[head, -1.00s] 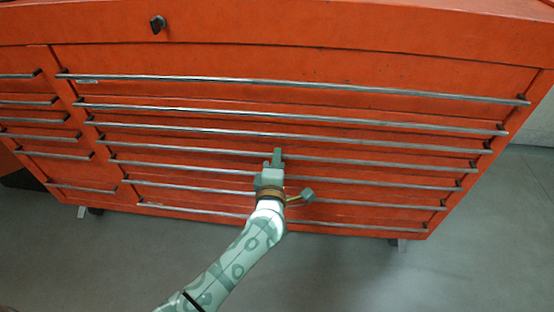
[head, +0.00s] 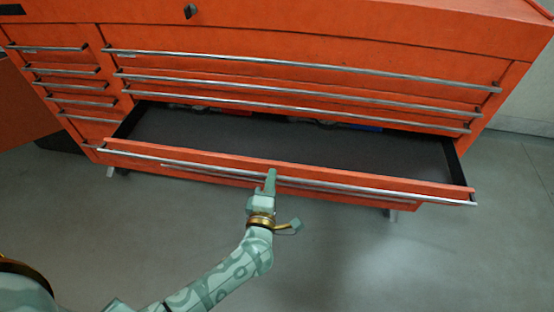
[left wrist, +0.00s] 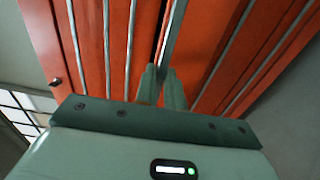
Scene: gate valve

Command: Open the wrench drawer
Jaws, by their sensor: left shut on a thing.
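The wrench drawer (head: 290,146) of the red tool chest is pulled out a good way in the head view. Its dark bed shows, mostly bare, with some items at the shadowed back that I cannot make out. My left gripper (head: 270,178) is shut on the drawer's long metal handle (head: 370,190), near its middle. In the left wrist view the left gripper's fingers (left wrist: 162,88) close around the handle bar (left wrist: 173,38). My right gripper is not in view.
The red tool chest (head: 300,62) has several other shut drawers with metal bar handles above and at the left. A keyed lock (head: 190,11) is at the top. Grey floor (head: 400,265) in front is clear.

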